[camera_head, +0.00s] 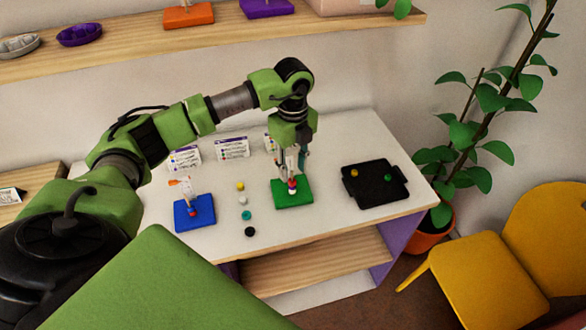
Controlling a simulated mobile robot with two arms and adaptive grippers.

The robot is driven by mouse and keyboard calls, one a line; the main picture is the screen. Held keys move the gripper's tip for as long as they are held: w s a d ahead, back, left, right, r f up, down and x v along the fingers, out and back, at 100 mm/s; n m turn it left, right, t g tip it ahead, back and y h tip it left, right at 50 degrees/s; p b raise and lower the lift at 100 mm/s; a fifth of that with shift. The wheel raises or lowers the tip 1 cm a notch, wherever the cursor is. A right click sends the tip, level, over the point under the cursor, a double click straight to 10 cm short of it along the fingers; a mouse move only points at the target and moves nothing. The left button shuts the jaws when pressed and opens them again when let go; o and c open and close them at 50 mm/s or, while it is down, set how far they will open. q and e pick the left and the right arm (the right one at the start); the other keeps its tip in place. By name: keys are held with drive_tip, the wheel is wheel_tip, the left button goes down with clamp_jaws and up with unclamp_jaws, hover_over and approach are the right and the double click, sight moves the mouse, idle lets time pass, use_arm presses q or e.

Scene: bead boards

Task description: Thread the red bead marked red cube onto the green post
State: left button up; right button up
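My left gripper (292,174) points down over the green board (293,201) on the white table. Its two fingers stand apart, one on each side of the upright post on that board. A small stack of beads (292,186), with red, purple and white showing, sits low on the post, between or just below the fingertips. The stack is too small to tell its order or read any mark, and the fingers partly hide the post. My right gripper is out of view.
A blue board (195,214) with a post stands left. Loose yellow, white, teal and black beads (247,215) lie in a column between the boards. A black tray (375,199) holds a yellow and a green bead. Small cards (232,148) stand behind; a wooden shelf (200,40) hangs above.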

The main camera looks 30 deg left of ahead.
use_arm(q)
wheel_tip(320, 180, up, 11)
idle(0.3)
idle(0.5)
